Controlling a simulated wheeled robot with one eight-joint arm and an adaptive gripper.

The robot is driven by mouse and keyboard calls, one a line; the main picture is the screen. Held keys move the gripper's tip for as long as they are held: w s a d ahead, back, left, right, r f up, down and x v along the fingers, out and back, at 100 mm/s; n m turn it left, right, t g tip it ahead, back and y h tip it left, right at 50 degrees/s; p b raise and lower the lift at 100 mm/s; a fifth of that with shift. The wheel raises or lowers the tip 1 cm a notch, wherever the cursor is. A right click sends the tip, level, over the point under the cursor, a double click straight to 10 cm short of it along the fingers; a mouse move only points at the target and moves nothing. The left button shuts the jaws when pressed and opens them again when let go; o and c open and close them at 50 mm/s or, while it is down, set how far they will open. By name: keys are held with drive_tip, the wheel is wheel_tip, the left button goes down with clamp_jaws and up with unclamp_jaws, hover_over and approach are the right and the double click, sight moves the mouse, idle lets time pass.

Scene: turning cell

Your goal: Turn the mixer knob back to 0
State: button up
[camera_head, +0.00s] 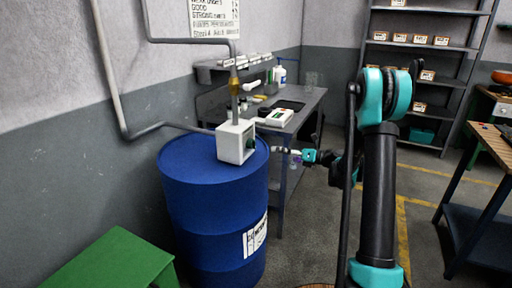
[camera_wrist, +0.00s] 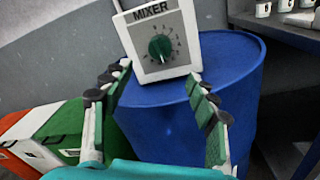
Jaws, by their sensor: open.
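The mixer is a white box with a grey front plate lettered MIXER (camera_wrist: 182,22), and it also shows in the head view (camera_head: 231,143) on top of a blue drum. Its round green knob (camera_wrist: 160,47) sits mid-plate with a ring of small numbers around it. I cannot tell which number the knob points to. In the head view the knob (camera_head: 250,142) shows edge-on, on the box's right side. My gripper (camera_wrist: 150,84) is open and empty, its fingers spread wide below the knob and apart from it. In the head view it (camera_head: 280,150) reaches left toward the plate.
The blue drum (camera_head: 213,195) stands by the wall, with a pipe (camera_head: 236,62) rising from the mixer. A workbench (camera_head: 310,101) with small items stands behind. A green box (camera_head: 112,265) is at lower left. Shelves (camera_head: 421,43) stand at the back.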

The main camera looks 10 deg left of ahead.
sight(252, 144)
drive_tip(key=x, duration=1.1)
drive_tip(key=c, duration=1.2)
